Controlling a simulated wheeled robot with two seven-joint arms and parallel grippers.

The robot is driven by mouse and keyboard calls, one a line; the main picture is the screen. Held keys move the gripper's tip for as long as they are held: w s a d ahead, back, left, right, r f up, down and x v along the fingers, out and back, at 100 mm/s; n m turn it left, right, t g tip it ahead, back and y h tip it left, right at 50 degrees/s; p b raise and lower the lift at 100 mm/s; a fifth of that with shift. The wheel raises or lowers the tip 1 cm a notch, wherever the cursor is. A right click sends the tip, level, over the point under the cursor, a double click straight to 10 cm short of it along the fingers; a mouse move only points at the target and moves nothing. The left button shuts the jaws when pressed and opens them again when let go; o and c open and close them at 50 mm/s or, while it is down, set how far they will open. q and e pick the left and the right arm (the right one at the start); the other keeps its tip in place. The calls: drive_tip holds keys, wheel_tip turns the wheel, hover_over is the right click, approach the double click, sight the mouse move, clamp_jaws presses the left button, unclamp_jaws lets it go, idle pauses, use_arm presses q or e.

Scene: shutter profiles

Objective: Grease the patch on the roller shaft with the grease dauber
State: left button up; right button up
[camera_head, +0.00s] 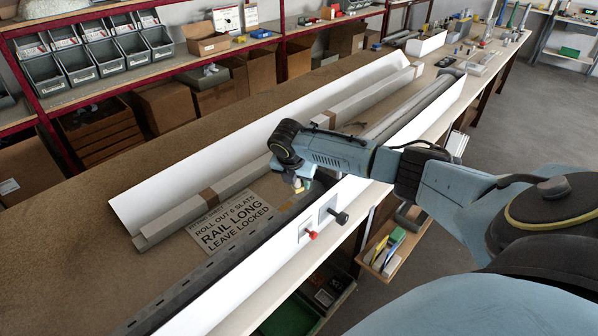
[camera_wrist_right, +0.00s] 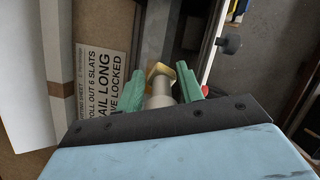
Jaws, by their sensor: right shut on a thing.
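My right gripper (camera_head: 301,186) reaches down from the right over the near white channel. In the right wrist view its green fingers (camera_wrist_right: 155,80) are shut on the grease dauber. A long grey roller shaft (camera_head: 418,105) runs along the near channel, partly hidden behind my arm. My left gripper is not in view.
A printed sign (camera_head: 228,226) lies left of my gripper. A long pale rail (camera_head: 190,212) lies behind it in a white channel (camera_head: 170,170). A red knob (camera_head: 312,235) and a black knob (camera_head: 342,218) stick out from the near white wall.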

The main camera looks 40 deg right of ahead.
drive_tip(key=shift+r, duration=1.1)
